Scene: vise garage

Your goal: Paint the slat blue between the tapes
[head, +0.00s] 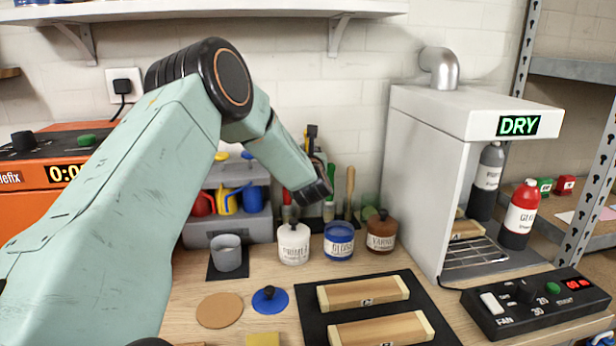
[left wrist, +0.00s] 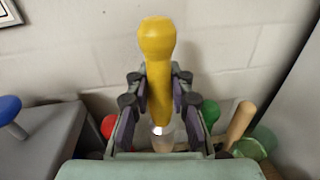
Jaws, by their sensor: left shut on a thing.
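Two wooden slats lie on a black mat (head: 312,320): the far slat (head: 362,292) and the near slat (head: 382,330). Both have pale bands at their ends. An open jar of blue paint (head: 339,241) stands behind the mat. My left gripper (head: 316,160) is over the tool rack behind the jars, partly hidden by my arm. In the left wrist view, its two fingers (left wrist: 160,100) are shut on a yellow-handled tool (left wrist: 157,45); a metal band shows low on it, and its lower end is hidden. My right gripper is out of view.
A white jar (head: 293,243) and a brown jar (head: 381,231) flank the blue jar. A blue lid (head: 270,299), cork disc (head: 219,310) and grey cup (head: 227,252) are to the left. The drying box (head: 420,180) and control panel (head: 537,306) are right.

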